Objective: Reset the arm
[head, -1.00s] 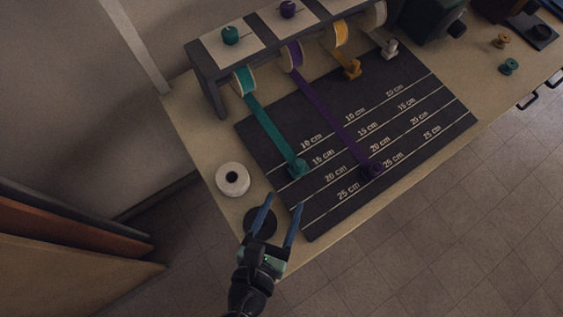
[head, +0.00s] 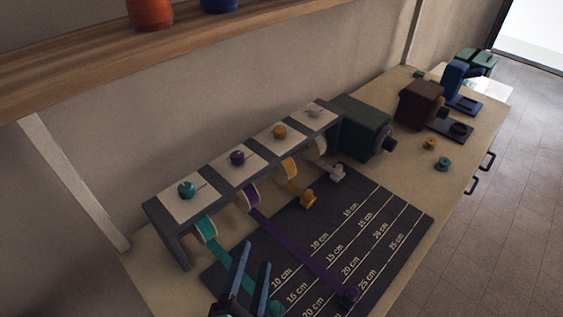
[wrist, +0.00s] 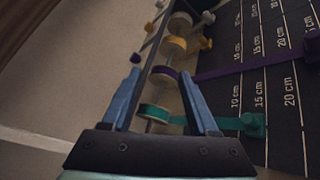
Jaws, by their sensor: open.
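My gripper (head: 249,281) is open and empty, its two blue fingers apart at the lower edge of the head view. In the wrist view the fingers (wrist: 163,90) frame part of the ribbon rack, with nothing held between them. In the head view the gripper appears in front of the near left part of the dark measuring mat (head: 395,220), overlapping the teal ribbon (head: 224,252). The teal ribbon and the purple ribbon (head: 298,246) run from their spools across the mat. Whether the fingers touch anything there I cannot tell.
The dark rack (head: 183,252) holds several ribbon spools at the back. A green machine (head: 362,126) and a brown machine (head: 420,100) stand to the right. A wooden shelf (head: 90,62) hangs above. Small teal (head: 443,164) and yellow (head: 430,143) spools lie on the table's right part.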

